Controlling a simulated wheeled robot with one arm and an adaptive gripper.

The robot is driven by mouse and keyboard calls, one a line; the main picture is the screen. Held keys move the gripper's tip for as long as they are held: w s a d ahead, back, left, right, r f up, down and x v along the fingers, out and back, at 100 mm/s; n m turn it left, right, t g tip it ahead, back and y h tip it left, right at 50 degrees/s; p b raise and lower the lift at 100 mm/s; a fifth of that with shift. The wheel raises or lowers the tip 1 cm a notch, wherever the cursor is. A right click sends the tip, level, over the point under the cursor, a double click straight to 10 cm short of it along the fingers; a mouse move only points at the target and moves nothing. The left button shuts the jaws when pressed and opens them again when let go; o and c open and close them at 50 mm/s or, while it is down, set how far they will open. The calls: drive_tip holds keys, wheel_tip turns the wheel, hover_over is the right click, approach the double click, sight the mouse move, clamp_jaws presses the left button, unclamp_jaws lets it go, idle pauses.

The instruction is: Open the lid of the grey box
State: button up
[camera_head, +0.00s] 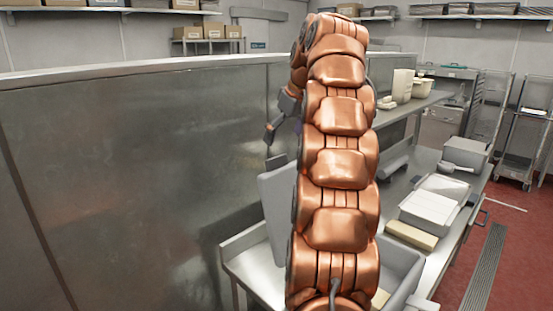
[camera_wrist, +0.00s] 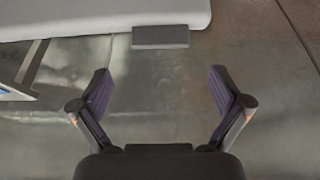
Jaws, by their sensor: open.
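The grey box (camera_head: 405,262) sits on the steel counter at lower right, partly hidden behind my copper arm. Its lid (camera_head: 277,205) stands raised and steeply tilted at the box's left side, with a small tab (camera_head: 276,162) on its top edge. In the wrist view, the lid (camera_wrist: 80,18) crosses the top as a pale panel, with the darker tab (camera_wrist: 160,37) sticking out from its edge. My gripper (camera_wrist: 162,82) is open and empty, its two fingers apart below the tab. In the head view, my gripper (camera_head: 270,137) is above the lid, partly hidden by my arm.
A tall steel partition (camera_head: 130,170) stands left of the lid. A white-filled tray (camera_head: 428,207), a yellowish block (camera_head: 411,235) and a smaller grey container (camera_head: 465,152) are on the counter at right. Open red floor (camera_head: 510,235) lies further right.

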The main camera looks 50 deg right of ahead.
sight(277, 157)
drive_tip(key=shift+w+a+f, duration=0.1)
drive_tip(key=shift+w+f, duration=0.2)
drive_tip(key=shift+f, duration=0.2)
drive_tip(key=shift+w+f+b, duration=0.15)
drive_tip(key=shift+f+b, duration=0.2)
drive_tip(key=shift+f, duration=0.4)
drive_tip(key=shift+p+x, duration=0.6)
drive_tip(key=shift+x, duration=1.8)
drive_tip(key=shift+c, duration=0.3)
